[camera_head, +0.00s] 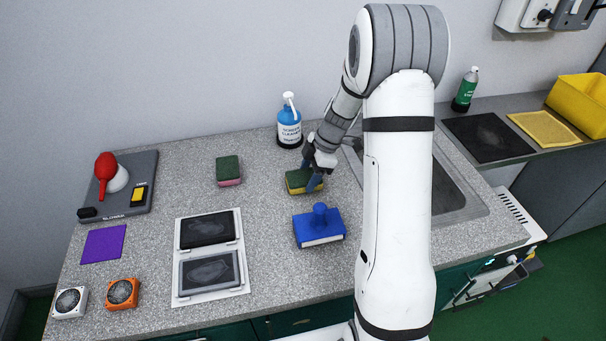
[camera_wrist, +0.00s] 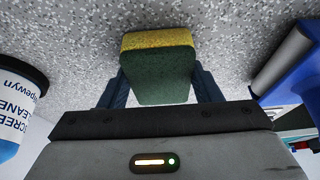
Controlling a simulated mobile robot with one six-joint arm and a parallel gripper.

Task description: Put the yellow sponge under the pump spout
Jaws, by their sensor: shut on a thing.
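The yellow sponge (camera_head: 297,181), with a dark green scouring side, is between the fingers of my gripper (camera_head: 313,180). In the wrist view the sponge (camera_wrist: 158,70) sits between the two blue fingers of my gripper (camera_wrist: 160,88), which is shut on it. It is at or just above the speckled counter; I cannot tell if it touches. The pump bottle (camera_head: 289,124), blue with a white pump head (camera_head: 289,98), stands behind the sponge near the wall. Part of the bottle (camera_wrist: 14,100) also shows at the left of the wrist view.
A blue block with a knob (camera_head: 319,228) is just in front of the sponge. A green and pink sponge (camera_head: 228,171) lies to the left. A sink (camera_head: 455,190) is to the right, partly behind my arm. The counter (camera_head: 255,150) left of the bottle is clear.

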